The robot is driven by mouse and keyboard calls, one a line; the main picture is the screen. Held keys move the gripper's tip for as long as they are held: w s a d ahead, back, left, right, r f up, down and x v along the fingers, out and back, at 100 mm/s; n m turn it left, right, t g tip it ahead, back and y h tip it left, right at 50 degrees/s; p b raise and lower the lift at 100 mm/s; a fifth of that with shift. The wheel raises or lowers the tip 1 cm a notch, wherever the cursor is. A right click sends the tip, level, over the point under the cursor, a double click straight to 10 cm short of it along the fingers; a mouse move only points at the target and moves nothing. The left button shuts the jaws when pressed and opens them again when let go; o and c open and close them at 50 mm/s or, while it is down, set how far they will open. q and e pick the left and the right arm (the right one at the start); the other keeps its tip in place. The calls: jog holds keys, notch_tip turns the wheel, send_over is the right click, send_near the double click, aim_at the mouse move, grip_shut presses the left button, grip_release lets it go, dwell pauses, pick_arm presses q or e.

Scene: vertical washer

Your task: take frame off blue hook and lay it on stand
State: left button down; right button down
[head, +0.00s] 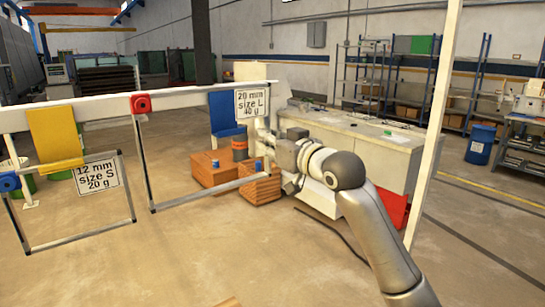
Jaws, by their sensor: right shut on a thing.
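A thin grey frame labelled "12 mm size S 20 g" (132,201) is at the left, its upper left corner at a blue hook (9,181). A larger grey frame labelled "20 mm size L 40 g" (210,195) has its upper left corner at a red hook (140,103). My right gripper (273,150) is at this larger frame's right side and is shut on it, as far as I can see; the fingertips are small and partly hidden. My left gripper is not in view. I cannot tell which object is the stand.
A white beam (90,107) with a yellow panel (53,138) over it runs behind the frames. Wooden boxes (210,171) stand behind the larger frame. A long pale counter (365,150) is behind my right arm. The foreground floor is mostly clear.

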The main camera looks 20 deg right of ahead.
jog(key=s+a+r+p, duration=0.1)
jog(key=s+a+r, duration=0.1)
jog(key=s+r, duration=0.2)
jog(key=shift+s+a+r, duration=0.15)
jog(key=shift+s+r, duration=0.1)
jog(key=shift+r, duration=0.2)
dwell(0.5)
jog(key=v, duration=1.1)
jog(key=shift+p, duration=0.35)
dwell(0.4)
jog(key=shift+v, duration=2.55)
